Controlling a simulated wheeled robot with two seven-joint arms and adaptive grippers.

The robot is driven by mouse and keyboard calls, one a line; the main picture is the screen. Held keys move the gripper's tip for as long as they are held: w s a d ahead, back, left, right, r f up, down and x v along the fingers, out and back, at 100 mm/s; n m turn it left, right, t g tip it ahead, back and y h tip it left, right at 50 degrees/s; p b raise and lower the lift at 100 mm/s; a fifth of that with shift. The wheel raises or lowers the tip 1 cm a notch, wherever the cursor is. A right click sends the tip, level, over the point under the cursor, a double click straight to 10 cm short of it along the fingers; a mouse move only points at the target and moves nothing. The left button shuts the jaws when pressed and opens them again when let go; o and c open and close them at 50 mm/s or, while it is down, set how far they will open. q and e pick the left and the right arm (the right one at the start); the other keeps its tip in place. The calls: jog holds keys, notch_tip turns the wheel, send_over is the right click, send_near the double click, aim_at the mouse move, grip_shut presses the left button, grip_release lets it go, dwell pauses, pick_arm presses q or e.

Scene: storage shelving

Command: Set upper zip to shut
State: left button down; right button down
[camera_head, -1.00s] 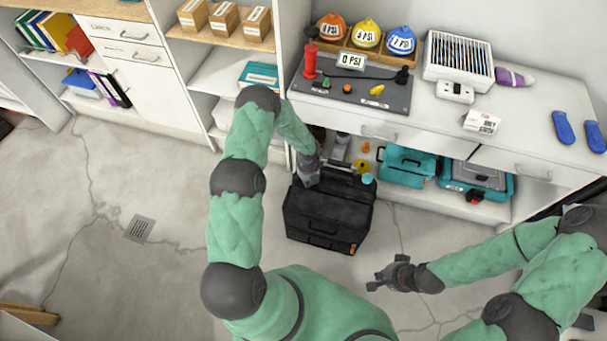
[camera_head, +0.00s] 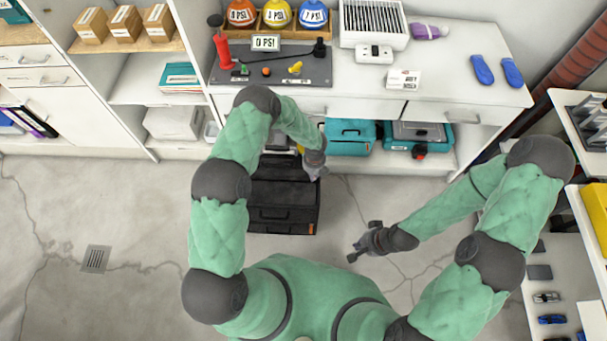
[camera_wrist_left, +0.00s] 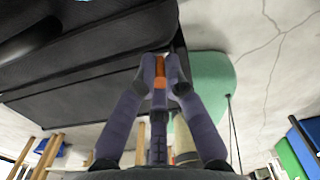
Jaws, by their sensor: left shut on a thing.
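The black bag (camera_head: 285,207) stands on the floor in front of the workbench, and its dark side also shows in the left wrist view (camera_wrist_left: 85,70). My left gripper (camera_head: 314,172) is at the bag's right side, near its upper edge. In the left wrist view its fingers (camera_wrist_left: 163,86) are closed around a small orange zip pull (camera_wrist_left: 159,72), close against the bag's corner. The zip track itself is too dark to make out. My right gripper (camera_head: 364,243) is open and empty above the floor, right of the bag and apart from it.
Shelving (camera_head: 556,115) stands at the right. The floor left and right of the bag is clear.

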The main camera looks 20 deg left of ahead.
pick_arm(q)
jog(key=shift+d, duration=0.3)
jog(key=c, duration=1.3)
grip_release()
jog(key=shift+d, duration=0.1)
notch_tip(320, 180, up, 12)
jog(key=shift+f, duration=0.1)
